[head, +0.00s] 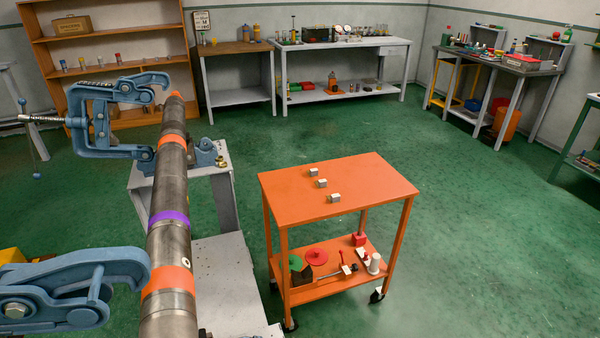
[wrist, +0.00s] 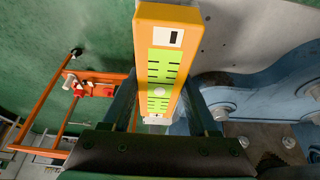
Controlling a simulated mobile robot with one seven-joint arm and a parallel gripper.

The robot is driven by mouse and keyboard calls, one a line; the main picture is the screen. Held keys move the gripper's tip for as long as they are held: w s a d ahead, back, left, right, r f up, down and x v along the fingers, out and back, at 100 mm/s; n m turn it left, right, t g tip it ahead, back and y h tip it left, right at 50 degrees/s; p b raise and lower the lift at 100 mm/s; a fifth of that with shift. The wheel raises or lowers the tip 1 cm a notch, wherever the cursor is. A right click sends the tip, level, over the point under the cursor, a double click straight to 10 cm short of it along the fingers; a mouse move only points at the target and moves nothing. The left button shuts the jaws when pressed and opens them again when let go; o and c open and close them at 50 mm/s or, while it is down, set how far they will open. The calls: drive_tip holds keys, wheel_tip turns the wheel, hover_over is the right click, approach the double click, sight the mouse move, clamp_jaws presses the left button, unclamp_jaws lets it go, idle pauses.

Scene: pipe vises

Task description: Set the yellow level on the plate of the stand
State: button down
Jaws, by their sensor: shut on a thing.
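The yellow level (wrist: 190,50) is a long box with a yellow-orange casing and a bright green face with black marks. It shows in the wrist view, running from the top middle down between the fingers of my gripper (wrist: 160,100). My gripper is shut on the level, one dark finger on each side; the level's lower end is partly hidden. The arm and gripper cannot be made out in the head view. A grey stand (head: 222,262) with a pale flat top is beside the pipe in the head view. I cannot tell which surface is the plate.
A long pipe (head: 168,200) with orange and purple bands lies in blue vises (head: 75,285) at left. A blue casting (wrist: 265,95) is close right of my gripper. An orange cart (head: 335,185) holds three small blocks. Benches line the back wall; green floor is clear at right.

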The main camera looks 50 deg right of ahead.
drive_tip(key=shift+f, duration=0.3)
idle(0.4)
drive_tip(key=shift+c, duration=0.8)
unclamp_jaws()
drive_tip(key=shift+o, duration=0.4)
drive_tip(key=shift+a+f, duration=0.1)
drive_tip(key=shift+f, duration=0.05)
drive_tip(key=shift+r+p, duration=3.4)
drive_tip(key=shift+r, duration=0.2)
